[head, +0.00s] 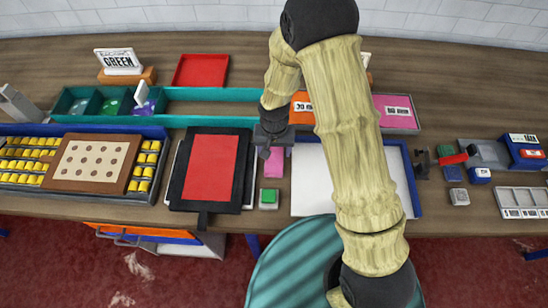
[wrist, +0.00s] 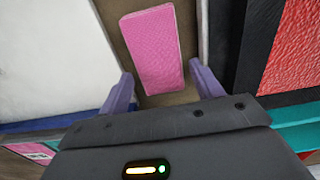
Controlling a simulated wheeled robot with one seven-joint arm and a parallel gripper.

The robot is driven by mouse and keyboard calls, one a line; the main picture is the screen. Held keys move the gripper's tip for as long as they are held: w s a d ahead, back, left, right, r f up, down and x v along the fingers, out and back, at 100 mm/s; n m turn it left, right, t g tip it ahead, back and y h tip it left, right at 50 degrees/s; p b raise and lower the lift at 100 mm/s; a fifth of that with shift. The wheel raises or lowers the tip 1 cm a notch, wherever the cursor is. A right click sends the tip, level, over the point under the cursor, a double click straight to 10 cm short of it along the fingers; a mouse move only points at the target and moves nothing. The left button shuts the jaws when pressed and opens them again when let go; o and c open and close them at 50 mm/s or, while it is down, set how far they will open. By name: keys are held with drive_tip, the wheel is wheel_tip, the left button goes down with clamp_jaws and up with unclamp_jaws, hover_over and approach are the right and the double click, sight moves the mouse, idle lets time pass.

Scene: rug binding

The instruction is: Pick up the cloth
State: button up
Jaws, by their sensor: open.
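A pink rectangular pad, which I take for the cloth (wrist: 152,45), lies flat on the wooden table in the narrow gap between a white panel and a black board. In the head view the same pink cloth (head: 273,166) shows just in front of my gripper (head: 272,150), partly hidden by it. In the wrist view my gripper (wrist: 162,88) is open, its two purple fingers apart. The near end of the cloth lies between and just beyond the fingertips. Nothing is held.
A black board (head: 180,187) with a red sheet (head: 210,165) lies left. A white panel with a blue rim (head: 310,180) lies right. A green-topped block (head: 268,197) sits nearer the table's front edge. A teal tray (head: 210,94) runs behind.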

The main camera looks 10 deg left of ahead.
sight(274, 155)
drive_tip(key=shift+f, duration=1.1)
drive_tip(key=c, duration=0.8)
wheel_tip(274, 155, up, 10)
drive_tip(key=shift+b, duration=0.9)
